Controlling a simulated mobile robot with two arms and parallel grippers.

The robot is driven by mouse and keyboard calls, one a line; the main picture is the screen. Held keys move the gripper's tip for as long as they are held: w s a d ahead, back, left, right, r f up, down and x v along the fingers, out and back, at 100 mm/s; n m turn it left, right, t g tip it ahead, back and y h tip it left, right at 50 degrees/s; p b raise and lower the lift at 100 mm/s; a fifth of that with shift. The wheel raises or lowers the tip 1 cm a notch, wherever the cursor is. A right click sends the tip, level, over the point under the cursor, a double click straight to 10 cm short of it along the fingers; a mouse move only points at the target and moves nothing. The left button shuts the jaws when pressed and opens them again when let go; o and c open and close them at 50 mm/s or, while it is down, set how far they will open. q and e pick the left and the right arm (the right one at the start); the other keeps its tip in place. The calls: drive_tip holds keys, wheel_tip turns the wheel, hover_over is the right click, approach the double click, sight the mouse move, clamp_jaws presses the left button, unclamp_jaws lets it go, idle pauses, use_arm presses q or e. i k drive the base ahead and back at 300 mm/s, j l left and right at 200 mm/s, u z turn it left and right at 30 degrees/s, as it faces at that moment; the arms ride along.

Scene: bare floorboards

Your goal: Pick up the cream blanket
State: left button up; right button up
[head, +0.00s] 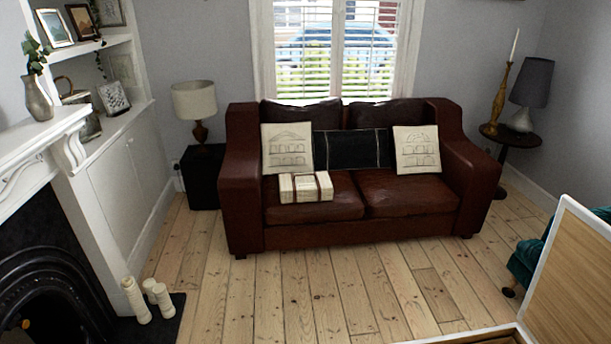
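The cream blanket (299,188) is a folded, flat bundle with two brown straps around it. Neither of my grippers shows in the head view.
Bare floorboards (330,290) lie clear before the sofa. A white fireplace with candles (135,300) on its hearth stands left. A black side table (203,178) flanks the sofa. A white-edged wooden panel (570,275) and a teal chair (527,258) are at right.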

sight(295, 187)
drive_tip(key=i+j+u, duration=0.1)
drive_tip(key=i, duration=0.35)
drive_tip(key=i+j, duration=0.25)
drive_tip(key=i, duration=0.25)
drive_tip(key=i+j+u, duration=0.15)
drive_tip(key=i, duration=0.3)
drive_tip(key=i+l+z, duration=0.1)
drive_tip(key=i, duration=0.75)
drive_tip(key=i+l+z, duration=0.1)
drive_tip(key=i, duration=0.75)
drive_tip(key=l, duration=0.1)
